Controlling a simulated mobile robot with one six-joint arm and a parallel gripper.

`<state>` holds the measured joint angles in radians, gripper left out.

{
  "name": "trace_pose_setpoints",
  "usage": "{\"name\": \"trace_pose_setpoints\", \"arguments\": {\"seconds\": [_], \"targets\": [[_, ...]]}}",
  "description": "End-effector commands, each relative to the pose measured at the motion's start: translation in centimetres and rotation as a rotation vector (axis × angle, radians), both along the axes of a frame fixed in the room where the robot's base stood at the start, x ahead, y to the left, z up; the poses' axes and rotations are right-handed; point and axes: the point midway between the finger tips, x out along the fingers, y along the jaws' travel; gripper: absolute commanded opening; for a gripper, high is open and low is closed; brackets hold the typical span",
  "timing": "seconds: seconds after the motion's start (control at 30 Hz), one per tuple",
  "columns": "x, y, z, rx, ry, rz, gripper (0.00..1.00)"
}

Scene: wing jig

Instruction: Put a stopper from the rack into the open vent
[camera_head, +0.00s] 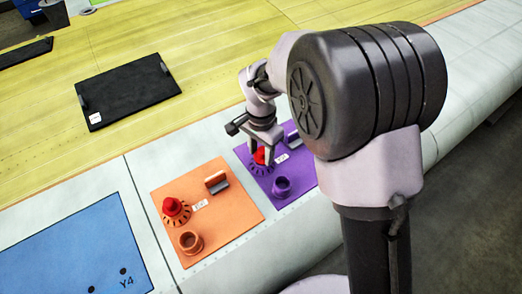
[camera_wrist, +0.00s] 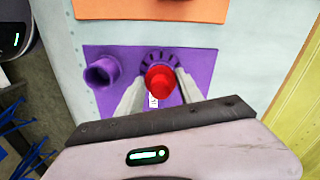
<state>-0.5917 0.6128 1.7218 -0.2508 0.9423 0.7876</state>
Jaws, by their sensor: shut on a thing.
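My gripper (camera_head: 262,162) is over the purple panel (camera_head: 252,182), shut on a red stopper (camera_head: 260,155). In the wrist view the stopper (camera_wrist: 160,83) lies between my two fingertips, in front of a slotted purple ring (camera_wrist: 158,57). I cannot tell whether it sits in the ring or is just above it. An open purple collar (camera_head: 282,187) stands beside the ring; it also shows in the wrist view (camera_wrist: 101,73). Another red stopper (camera_head: 172,205) stands at a slotted ring on the orange panel (camera_head: 232,208), near an open orange collar (camera_head: 190,242).
A grey and orange upright piece (camera_head: 217,182) stands on the orange panel. A blue panel (camera_head: 70,258) marked Y4 lies at left. A black plate (camera_head: 128,88) lies on the yellow-green surface (camera_head: 190,50). My arm hides part of the purple panel's right side.

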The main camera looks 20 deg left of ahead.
Motion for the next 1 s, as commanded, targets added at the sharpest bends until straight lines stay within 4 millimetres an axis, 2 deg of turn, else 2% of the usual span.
{"name": "trace_pose_setpoints", "arguments": {"seconds": [0.27, 0.3, 0.4, 0.67, 0.77, 0.87, 1.0], "targets": [[0.0, 0.0, -0.2, 0.000, 0.000, 0.000, 0.04], [0.0, 0.0, -0.2, 0.000, 0.000, 0.000, 0.51], [0.0, 0.0, -0.2, 0.000, 0.000, 0.000, 0.69], [0.0, 0.0, -0.2, 0.000, 0.000, 0.000, 0.69], [0.0, 0.0, 0.4, 0.001, 0.000, 0.000, 0.69], [0.1, 0.1, 2.2, 0.002, -0.002, 0.000, 0.69], [0.1, 0.0, 5.8, 0.002, -0.002, 0.000, 0.69]]}}
